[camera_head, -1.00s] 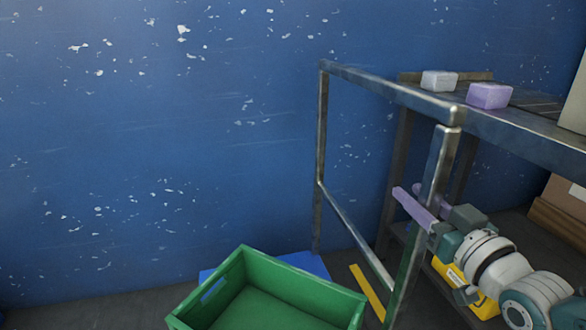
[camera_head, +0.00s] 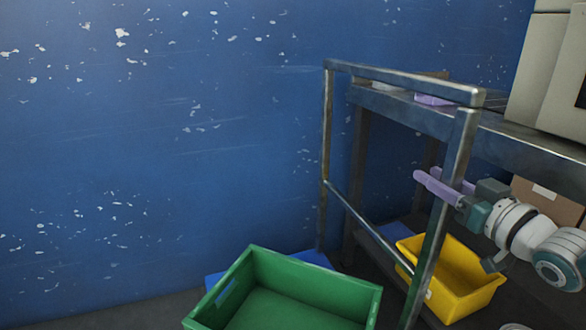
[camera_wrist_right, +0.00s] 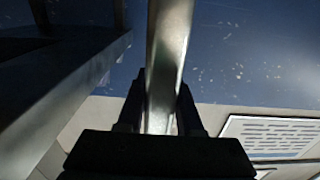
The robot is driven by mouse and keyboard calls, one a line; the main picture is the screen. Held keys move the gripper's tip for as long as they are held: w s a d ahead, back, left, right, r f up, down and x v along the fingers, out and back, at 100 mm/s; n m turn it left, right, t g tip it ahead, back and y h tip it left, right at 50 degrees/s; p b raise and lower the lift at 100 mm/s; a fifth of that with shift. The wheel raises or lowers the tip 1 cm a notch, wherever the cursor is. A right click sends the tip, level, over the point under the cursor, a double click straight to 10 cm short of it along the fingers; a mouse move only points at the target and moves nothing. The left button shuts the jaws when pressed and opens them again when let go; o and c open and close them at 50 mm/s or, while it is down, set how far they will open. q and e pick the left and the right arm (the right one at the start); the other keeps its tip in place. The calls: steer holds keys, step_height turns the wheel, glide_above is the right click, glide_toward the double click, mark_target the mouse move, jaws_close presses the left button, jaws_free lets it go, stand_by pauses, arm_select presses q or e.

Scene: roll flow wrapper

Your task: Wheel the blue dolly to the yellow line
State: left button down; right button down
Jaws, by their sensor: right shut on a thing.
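The blue dolly (camera_head: 314,259) is at the lower middle in the head view, and only strips of its deck show around the green crate on it. Its upright metal handle frame (camera_head: 326,130) rises on the right. My right gripper (camera_head: 440,188), with purple fingers, is at the near post of that frame. In the right wrist view, the gripper (camera_wrist_right: 157,105) is shut on the metal bar (camera_wrist_right: 170,50), one finger on each side. The yellow line is not visible now. My left gripper is out of view.
The green crate (camera_head: 281,310) stands on the dolly. A metal bench (camera_head: 410,110) stands close behind the handle, with a purple block (camera_head: 433,99) and a grey machine (camera_head: 545,75). Below are a yellow bin (camera_head: 455,285) and a cardboard box (camera_head: 550,200). A scuffed blue wall (camera_head: 150,150) closes the back.

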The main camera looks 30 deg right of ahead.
steer(key=shift+s+d+f, duration=0.1)
steer(key=shift+d+f, duration=0.05)
steer(key=c, duration=0.9)
jaws_free()
steer(key=o, duration=0.3)
steer(key=shift+d, duration=0.15)
steer(key=shift+o, duration=0.2)
steer(key=shift+s, duration=0.1)
steer(key=p+v, duration=0.3)
steer(key=v, duration=0.5)
steer(key=shift+s+a, duration=0.25)
steer(key=shift+s, duration=0.1)
steer(key=shift+s+a, duration=0.1)
steer(key=shift+s, duration=0.4)
